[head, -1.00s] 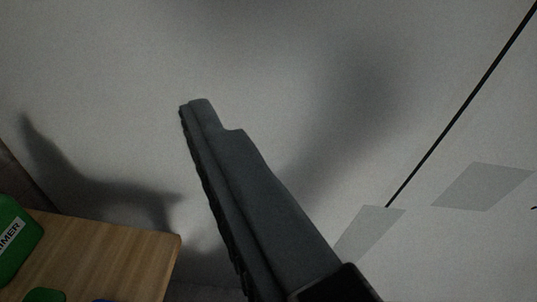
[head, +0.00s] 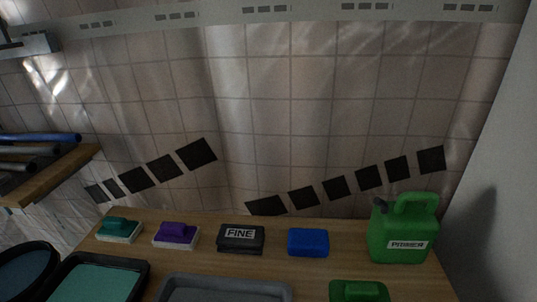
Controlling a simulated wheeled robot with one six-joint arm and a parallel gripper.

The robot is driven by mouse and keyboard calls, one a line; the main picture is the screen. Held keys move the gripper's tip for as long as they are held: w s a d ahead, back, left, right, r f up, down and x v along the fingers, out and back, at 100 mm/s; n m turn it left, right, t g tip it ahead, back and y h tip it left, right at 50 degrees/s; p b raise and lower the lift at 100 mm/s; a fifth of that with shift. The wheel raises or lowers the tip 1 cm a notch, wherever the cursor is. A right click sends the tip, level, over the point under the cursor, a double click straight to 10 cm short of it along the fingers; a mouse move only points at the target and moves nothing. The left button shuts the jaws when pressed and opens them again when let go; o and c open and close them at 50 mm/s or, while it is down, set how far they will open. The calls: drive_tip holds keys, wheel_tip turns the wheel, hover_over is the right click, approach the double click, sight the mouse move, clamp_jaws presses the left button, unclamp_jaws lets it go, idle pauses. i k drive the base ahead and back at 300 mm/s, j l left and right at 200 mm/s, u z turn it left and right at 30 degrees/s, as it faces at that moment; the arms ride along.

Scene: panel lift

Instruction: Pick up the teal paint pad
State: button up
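The teal paint pad (head: 119,229) lies at the left end of the wooden bench top, behind a black tray. It has a teal handle on top and a pale base. It sits apart from the purple pad on its right. My gripper is not in view in the current head picture, so its opening and its place relative to the pad cannot be seen.
On the bench (head: 285,270) stand a purple pad (head: 176,234), a black FINE block (head: 241,238), a blue block (head: 308,242), a green jug (head: 403,240) and a green item (head: 358,291). Trays with teal paint (head: 95,283) and grey (head: 225,281) line the front; a dark bucket (head: 25,268) is left.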

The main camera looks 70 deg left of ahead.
sight(117, 229)
drive_tip(key=u, duration=2.9)
drive_tip(key=k+l+u, duration=0.15)
drive_tip(key=k, duration=0.45)
